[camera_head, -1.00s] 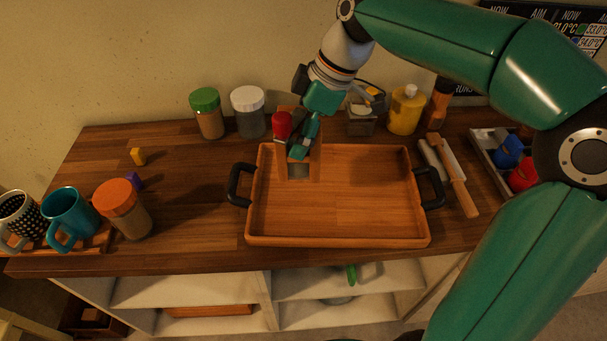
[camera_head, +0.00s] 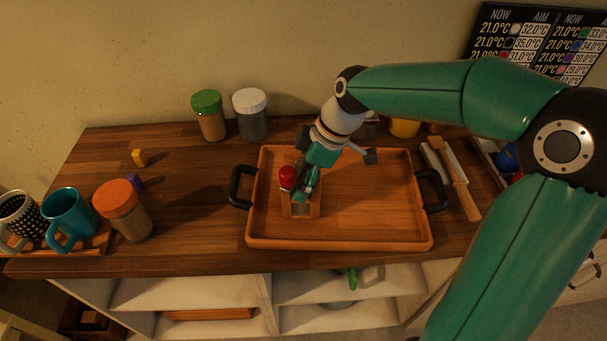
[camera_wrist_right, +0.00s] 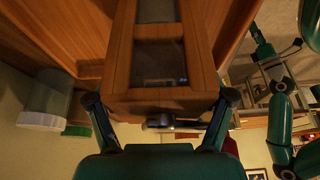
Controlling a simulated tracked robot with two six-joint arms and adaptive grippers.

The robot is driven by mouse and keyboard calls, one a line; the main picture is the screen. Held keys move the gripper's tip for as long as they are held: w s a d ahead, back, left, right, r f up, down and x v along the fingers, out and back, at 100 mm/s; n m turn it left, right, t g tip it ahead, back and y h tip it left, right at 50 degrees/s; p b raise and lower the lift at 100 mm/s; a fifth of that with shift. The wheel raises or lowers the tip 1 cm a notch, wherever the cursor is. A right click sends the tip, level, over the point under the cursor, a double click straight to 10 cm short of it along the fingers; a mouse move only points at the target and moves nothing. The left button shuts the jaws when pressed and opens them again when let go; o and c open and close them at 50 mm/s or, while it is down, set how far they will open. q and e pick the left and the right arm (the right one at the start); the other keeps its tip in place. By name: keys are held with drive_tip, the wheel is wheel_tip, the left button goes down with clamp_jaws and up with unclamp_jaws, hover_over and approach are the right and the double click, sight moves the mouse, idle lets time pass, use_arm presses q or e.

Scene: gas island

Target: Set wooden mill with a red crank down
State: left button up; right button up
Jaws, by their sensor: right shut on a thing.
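The wooden mill (camera_head: 290,208) with its red crank knob (camera_head: 287,174) is at the left part of the wooden tray (camera_head: 375,242) in the head view. My right gripper (camera_head: 306,186) is shut on the mill from its back right side. In the right wrist view the mill's wooden body (camera_wrist_right: 160,103) with dark windows sits between the two fingers (camera_wrist_right: 158,118). The mill is inside the tray's outline; I cannot tell whether its base touches the tray floor.
The tray's black handles (camera_head: 241,187) stick out at both sides. Jars with green (camera_head: 209,115) and white (camera_head: 250,113) lids stand behind it. An orange-lidded jar (camera_head: 124,210) and mugs (camera_head: 68,217) stand left. The tray's right half is clear.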

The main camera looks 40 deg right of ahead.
drive_tip(key=o, duration=1.7)
drive_tip(key=shift+c, duration=0.2)
drive_tip(key=shift+r, duration=0.1)
drive_tip(key=v, duration=1.2)
